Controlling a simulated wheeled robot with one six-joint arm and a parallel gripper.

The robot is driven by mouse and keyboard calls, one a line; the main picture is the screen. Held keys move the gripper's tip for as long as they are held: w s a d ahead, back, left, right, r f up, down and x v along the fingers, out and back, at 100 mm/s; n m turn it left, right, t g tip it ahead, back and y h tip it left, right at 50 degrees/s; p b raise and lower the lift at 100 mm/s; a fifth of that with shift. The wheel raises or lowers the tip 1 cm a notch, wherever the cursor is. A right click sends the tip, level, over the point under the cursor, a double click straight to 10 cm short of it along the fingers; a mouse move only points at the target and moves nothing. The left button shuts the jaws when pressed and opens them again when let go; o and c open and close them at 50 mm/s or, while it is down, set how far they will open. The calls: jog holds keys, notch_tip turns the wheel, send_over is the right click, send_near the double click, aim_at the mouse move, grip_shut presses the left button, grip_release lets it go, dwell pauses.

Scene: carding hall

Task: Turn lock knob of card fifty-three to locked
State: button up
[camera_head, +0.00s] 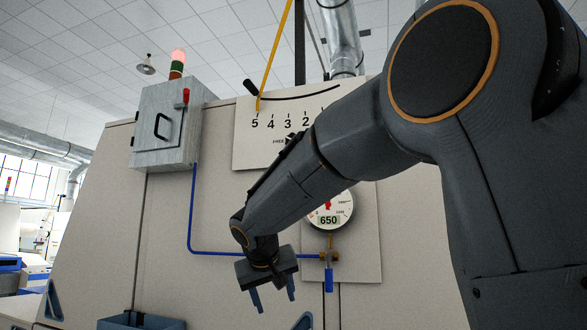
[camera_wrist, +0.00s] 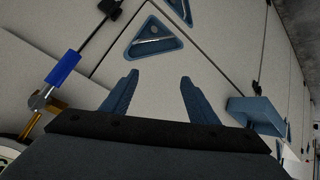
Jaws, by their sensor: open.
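My gripper (camera_head: 273,298) is open and empty, pointing down in front of the lower part of the beige machine (camera_head: 90,240). Its two blue-grey fingers also show in the wrist view (camera_wrist: 160,80), with bare panel between them. Beyond the fingertips in the wrist view is a blue triangular fitting (camera_wrist: 153,36) with a recessed centre. I cannot tell whether it is the lock knob. Similar triangular fittings (camera_head: 53,301) show low on the machine in the head view. No number fifty-three and no locked mark can be read.
A gauge (camera_head: 330,212) reading 650 and a blue-handled valve (camera_head: 329,280) stand right of my gripper. A grey box (camera_head: 165,135) with a black handle and a numbered scale plate (camera_head: 280,155) are above. A blue tray (camera_head: 140,321) sits low left. A blue pipe (camera_head: 191,215) runs along the panel.

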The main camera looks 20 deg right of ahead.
jog(key=w+r+m+t+h, duration=0.1)
jog(key=w+r+t, duration=0.1)
jog(key=r, duration=1)
jog(key=w+r+m+t+h, duration=0.1)
jog(key=r+t+h, duration=0.1)
jog(key=r, duration=1)
jog(key=m+t+h, duration=0.2)
jog(key=m+h, duration=0.1)
jog(key=m, duration=0.1)
send_near(292, 139)
jog(key=x, duration=0.4)
jog(key=p+x, duration=0.4)
jog(key=x, duration=0.3)
jog(key=shift+w+d, duration=0.1)
jog(key=shift+w, duration=0.05)
jog(key=c, duration=1)
